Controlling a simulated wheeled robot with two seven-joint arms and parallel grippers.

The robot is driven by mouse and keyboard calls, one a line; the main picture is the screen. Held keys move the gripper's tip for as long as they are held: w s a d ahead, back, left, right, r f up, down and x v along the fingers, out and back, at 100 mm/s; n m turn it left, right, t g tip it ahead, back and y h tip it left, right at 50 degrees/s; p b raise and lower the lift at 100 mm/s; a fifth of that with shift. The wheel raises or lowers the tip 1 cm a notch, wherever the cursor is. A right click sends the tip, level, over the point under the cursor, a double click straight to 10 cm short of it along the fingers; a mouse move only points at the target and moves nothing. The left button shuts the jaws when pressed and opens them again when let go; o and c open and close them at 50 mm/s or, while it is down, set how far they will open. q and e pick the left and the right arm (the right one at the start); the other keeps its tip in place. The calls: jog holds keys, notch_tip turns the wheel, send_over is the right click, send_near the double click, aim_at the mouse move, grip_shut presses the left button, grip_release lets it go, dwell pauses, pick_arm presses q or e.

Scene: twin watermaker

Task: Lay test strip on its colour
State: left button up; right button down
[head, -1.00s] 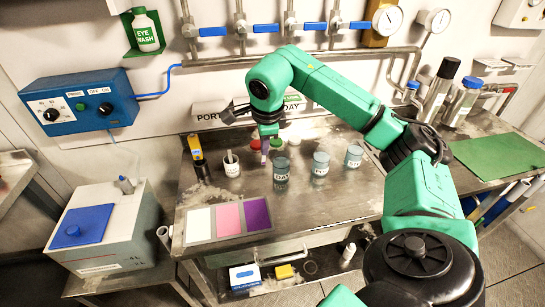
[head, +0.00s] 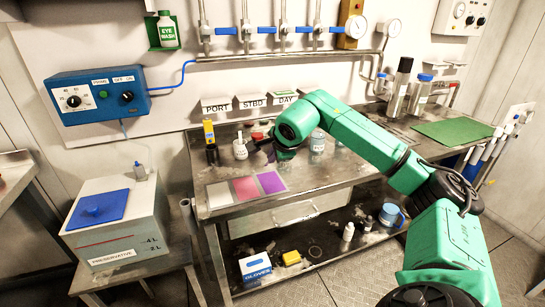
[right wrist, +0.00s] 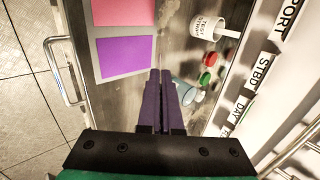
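The colour card lies flat near the table's front edge, with white (head: 219,194), pink (head: 245,188) and purple (head: 270,181) patches; pink (right wrist: 122,10) and purple (right wrist: 125,56) also show in the right wrist view. The white test-strip cup (head: 240,149) stands behind it, a stick upright in it; its label shows in the right wrist view (right wrist: 207,27). My right gripper (right wrist: 160,72) has its dark purple fingers close together, beside the purple patch. I cannot make out a strip between them. In the head view my right gripper (head: 266,150) is partly hidden by its arm. My left gripper is out of view.
A beaker (head: 318,140) stands behind my right arm; another (right wrist: 187,92) is partly hidden by the fingers. Red (right wrist: 207,60) and green (right wrist: 204,78) lids lie nearby. A yellow-topped device (head: 209,140) stands left of the cup. A green mat (head: 452,131) lies at right.

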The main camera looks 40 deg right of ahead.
jog(key=shift+f+b, duration=0.35)
jog(key=shift+f, duration=0.55)
jog(key=shift+w+d+f+b, duration=0.15)
jog(key=shift+f+b, duration=0.15)
jog(key=shift+f, duration=0.15)
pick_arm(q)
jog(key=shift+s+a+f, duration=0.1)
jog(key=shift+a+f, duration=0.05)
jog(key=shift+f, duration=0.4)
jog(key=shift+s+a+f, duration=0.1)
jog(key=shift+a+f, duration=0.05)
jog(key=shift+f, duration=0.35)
pick_arm(e)
jog(key=shift+r, duration=0.1)
jog(key=c, duration=1.5)
grip_release()
jog(key=o, duration=0.5)
notch_tip(320, 180, up, 9)
jog(key=p, duration=0.8)
jog(key=shift+r+p, duration=0.1)
jog(key=shift+p, duration=0.3)
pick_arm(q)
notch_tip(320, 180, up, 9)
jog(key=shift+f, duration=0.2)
